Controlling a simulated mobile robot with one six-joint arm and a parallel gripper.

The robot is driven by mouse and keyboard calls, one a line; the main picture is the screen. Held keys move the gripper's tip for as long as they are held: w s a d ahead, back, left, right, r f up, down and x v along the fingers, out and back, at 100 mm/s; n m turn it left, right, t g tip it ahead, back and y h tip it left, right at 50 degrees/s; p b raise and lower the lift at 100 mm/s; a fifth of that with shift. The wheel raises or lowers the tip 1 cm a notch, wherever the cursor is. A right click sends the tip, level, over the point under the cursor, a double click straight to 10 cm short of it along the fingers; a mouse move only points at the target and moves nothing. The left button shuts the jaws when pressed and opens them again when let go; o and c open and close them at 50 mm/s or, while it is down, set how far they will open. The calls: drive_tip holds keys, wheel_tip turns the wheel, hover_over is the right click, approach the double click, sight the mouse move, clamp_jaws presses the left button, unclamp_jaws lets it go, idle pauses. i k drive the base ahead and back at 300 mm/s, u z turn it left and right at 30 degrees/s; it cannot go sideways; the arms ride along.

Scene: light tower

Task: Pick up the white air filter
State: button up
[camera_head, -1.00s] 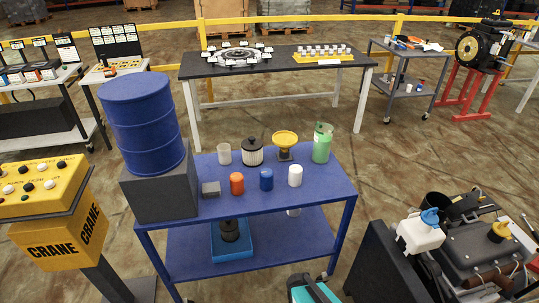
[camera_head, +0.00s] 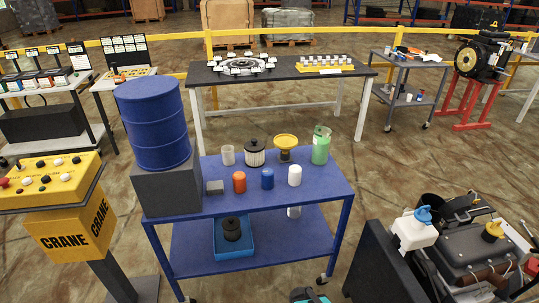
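A white cylindrical filter (camera_head: 295,175) stands upright at the front right of the blue table's top (camera_head: 325,192). Left of it stand a blue one (camera_head: 267,178) and an orange one (camera_head: 239,181) of similar shape. A pleated whitish filter with a black top (camera_head: 256,152) stands behind them. The frames do not settle which is meant by the white air filter. My gripper's fingers are not visible; only a dark and teal part, likely of my arm, shows at the bottom edge, well below the table top.
A crane panel (camera_head: 50,184) is left, machinery (camera_head: 465,255) right.

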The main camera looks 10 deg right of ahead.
sight(254, 150)
drive_tip(key=u, duration=0.15)
drive_tip(key=i, duration=0.95)
drive_tip(key=z, duration=0.1)
